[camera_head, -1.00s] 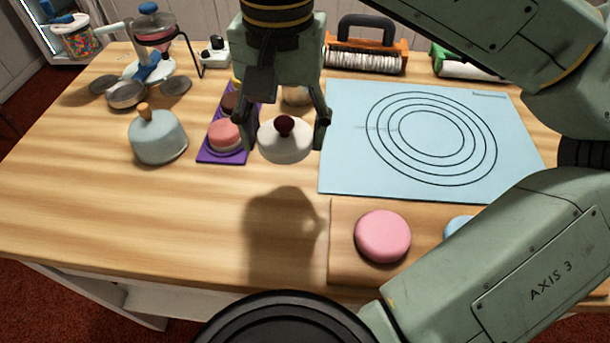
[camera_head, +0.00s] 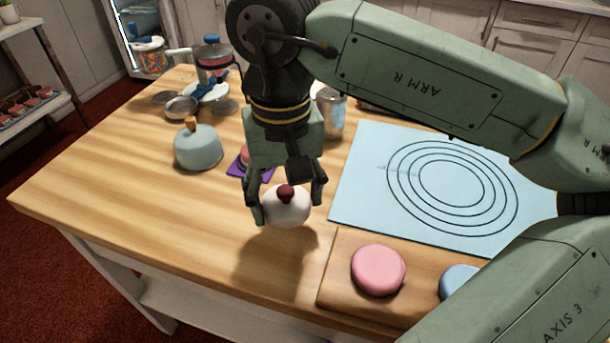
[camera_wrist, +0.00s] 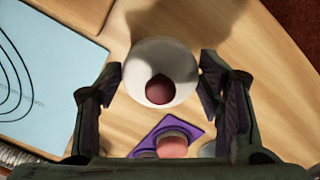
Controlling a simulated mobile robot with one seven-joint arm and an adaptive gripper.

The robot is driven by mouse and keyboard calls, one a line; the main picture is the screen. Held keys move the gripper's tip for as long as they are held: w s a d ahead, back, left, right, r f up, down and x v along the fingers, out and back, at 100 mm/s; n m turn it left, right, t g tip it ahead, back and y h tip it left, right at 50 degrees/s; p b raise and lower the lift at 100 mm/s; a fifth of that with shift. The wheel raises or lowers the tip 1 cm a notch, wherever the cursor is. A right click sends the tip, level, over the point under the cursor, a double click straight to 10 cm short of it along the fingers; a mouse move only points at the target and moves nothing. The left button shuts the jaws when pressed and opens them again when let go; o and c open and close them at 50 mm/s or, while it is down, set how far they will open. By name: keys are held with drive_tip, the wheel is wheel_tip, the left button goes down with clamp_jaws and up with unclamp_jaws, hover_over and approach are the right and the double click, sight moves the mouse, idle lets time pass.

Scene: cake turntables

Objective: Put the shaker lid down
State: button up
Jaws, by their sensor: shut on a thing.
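The shaker lid (camera_head: 287,209) is a white dome with a dark red knob. My gripper (camera_head: 290,205) is shut on it, one finger on each side. In the wrist view the lid (camera_wrist: 178,60) sits between the fingertips, with its knob facing the camera. The lid is over bare wood of the table (camera_head: 120,190), and its shadow falls close below it. The fingers' exact contact with the lid is partly hidden, and I cannot tell how small the gap beneath it is.
A pink round cake (camera_head: 378,269) stands on a wooden board (camera_head: 338,285) at the front. A blue mat (camera_head: 360,165) lies to the right. A grey-blue dome with a wooden knob (camera_head: 198,148) and a purple mat (camera_head: 236,168) are behind left. A metal cup (camera_head: 331,115) stands behind. The left front is clear.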

drive_tip(key=w, duration=0.2)
drive_tip(key=w+d, duration=0.1)
drive_tip(key=w, duration=0.2)
drive_tip(key=w+d+p, duration=0.1)
drive_tip(key=w, duration=0.1)
drive_tip(key=shift+w+d+f, duration=0.25)
drive_tip(key=shift+w+f, duration=0.05)
drive_tip(key=shift+f, duration=2.05)
drive_tip(key=o, duration=0.8)
drive_tip(key=shift+r, duration=0.1)
wheel_tip(320, 180, up, 12)
drive_tip(key=shift+r, duration=0.15)
